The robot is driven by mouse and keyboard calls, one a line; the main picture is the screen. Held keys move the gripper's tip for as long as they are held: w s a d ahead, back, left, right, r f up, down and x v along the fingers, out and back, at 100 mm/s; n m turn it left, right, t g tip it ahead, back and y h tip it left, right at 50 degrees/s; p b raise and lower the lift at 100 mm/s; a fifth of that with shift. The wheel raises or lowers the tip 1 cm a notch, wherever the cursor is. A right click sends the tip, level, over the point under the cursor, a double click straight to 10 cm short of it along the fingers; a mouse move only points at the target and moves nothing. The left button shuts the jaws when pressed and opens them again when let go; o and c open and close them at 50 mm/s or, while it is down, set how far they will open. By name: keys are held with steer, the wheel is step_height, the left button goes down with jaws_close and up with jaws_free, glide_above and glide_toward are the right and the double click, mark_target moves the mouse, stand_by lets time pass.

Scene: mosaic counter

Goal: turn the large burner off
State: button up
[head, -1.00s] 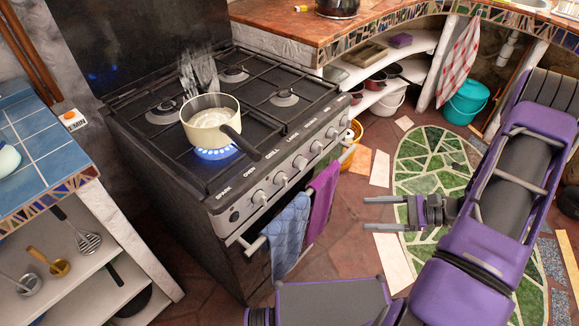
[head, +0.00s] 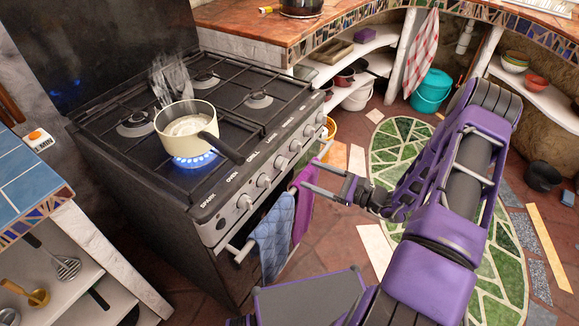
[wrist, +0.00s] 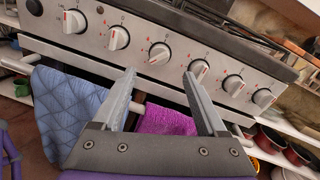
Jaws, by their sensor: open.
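The stove (head: 110,180) has a lit burner (head: 195,161) at its front, with blue flame under a steaming cream saucepan (head: 184,124). Its front panel carries a row of knobs; the printed labels include OVEN, GRILL and LARGE. The knob that seems to match LARGE is third from the left (head: 281,162); in the wrist view (wrist: 159,53) its pointer is turned differently from its neighbours. My gripper (head: 310,175) is open and empty in front of the panel. In the wrist view its fingertips (wrist: 159,73) point at that knob, apart from it, one to each side.
A rail below the knobs holds a blue towel (head: 272,237) and a purple towel (head: 302,205), close under my fingers. A blue-tiled counter (head: 28,175) stands left. Shelves with pots (head: 350,72) curve away at right.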

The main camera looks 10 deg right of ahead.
mark_target(282, 163)
steer(key=x, duration=0.8)
steer(key=shift+a, duration=0.1)
steer(key=shift+c, duration=0.2)
jaws_close()
